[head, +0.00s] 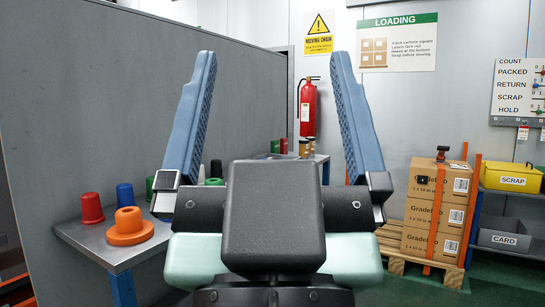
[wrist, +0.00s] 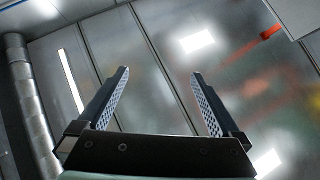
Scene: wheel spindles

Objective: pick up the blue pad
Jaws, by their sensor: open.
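My gripper (head: 272,60) fills the middle of the head view, its two blue ridged fingers pointing up and spread wide. In the wrist view my gripper (wrist: 160,74) is open with nothing between its fingers. I see nothing that is clearly a blue pad. The only loose blue thing is a blue cup-shaped piece (head: 125,196), standing on a grey table (head: 88,241) at the left, apart from my gripper. My gripper and its dark wrist hide part of the table.
A red cup-shaped piece (head: 91,208) and an orange flanged piece (head: 128,225) share the table. A grey partition (head: 100,100) rises behind it. Stacked cartons (head: 435,210) stand on a pallet at the right, beside a yellow scrap bin (head: 512,177).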

